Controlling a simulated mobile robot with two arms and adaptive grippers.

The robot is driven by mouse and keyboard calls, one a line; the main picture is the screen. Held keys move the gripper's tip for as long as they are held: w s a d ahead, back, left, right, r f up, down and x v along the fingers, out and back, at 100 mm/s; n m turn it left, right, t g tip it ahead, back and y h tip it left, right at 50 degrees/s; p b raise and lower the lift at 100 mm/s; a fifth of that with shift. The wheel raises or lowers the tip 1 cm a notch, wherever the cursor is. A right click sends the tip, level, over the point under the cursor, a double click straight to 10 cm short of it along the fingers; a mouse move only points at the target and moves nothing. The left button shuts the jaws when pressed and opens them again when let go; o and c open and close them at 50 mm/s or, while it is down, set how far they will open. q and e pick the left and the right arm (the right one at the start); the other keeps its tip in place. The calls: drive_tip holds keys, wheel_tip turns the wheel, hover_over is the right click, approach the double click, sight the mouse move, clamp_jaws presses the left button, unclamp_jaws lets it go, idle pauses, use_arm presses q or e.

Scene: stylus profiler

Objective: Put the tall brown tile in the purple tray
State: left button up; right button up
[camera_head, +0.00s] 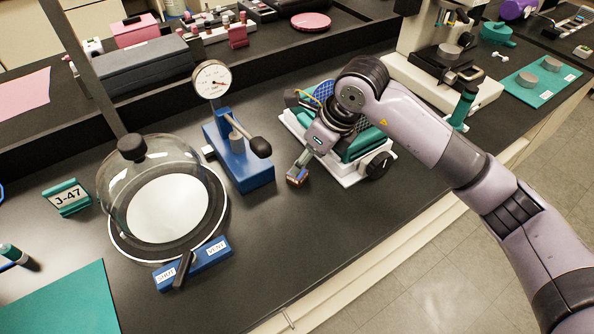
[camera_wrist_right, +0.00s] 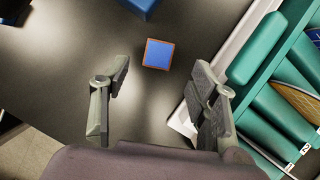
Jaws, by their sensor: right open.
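My right gripper (camera_head: 301,166) points down over the dark bench, between the blue dial-gauge stand and the white-based teal instrument. In the right wrist view its two fingers (camera_wrist_right: 160,65) are apart with nothing clamped between them. A small block with a blue top and orange-brown edges (camera_wrist_right: 158,54) shows in the gap just at the fingertips, touching neither finger in the picture. It also shows in the head view (camera_head: 296,179), partly hidden by the fingers. I cannot tell whether it is the tall brown tile. I cannot make out a purple tray. My left gripper is not in view.
The dial-gauge stand (camera_head: 240,165) is left of my right gripper. The white-based teal instrument (camera_head: 345,171) is close on its right. A glass bell jar (camera_head: 165,190) stands farther left. A microscope-like instrument (camera_head: 440,60) is behind right. The bench front is clear.

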drive_tip(key=shift+w+a+f, duration=0.15)
drive_tip(key=shift+w+f, duration=0.05)
drive_tip(key=shift+f, duration=0.4)
drive_tip(key=p+x, duration=0.1)
drive_tip(key=x, duration=0.1)
drive_tip(key=p+x, duration=0.1)
drive_tip(key=x, duration=0.1)
drive_tip(key=shift+s+f, duration=0.15)
drive_tip(key=shift+s, duration=0.05)
drive_tip(key=shift+w+a+f, duration=0.1)
drive_tip(key=shift+a+f, duration=0.05)
drive_tip(key=shift+f, duration=0.35)
drive_tip(key=shift+c, duration=0.5)
drive_tip(key=c, duration=1.1)
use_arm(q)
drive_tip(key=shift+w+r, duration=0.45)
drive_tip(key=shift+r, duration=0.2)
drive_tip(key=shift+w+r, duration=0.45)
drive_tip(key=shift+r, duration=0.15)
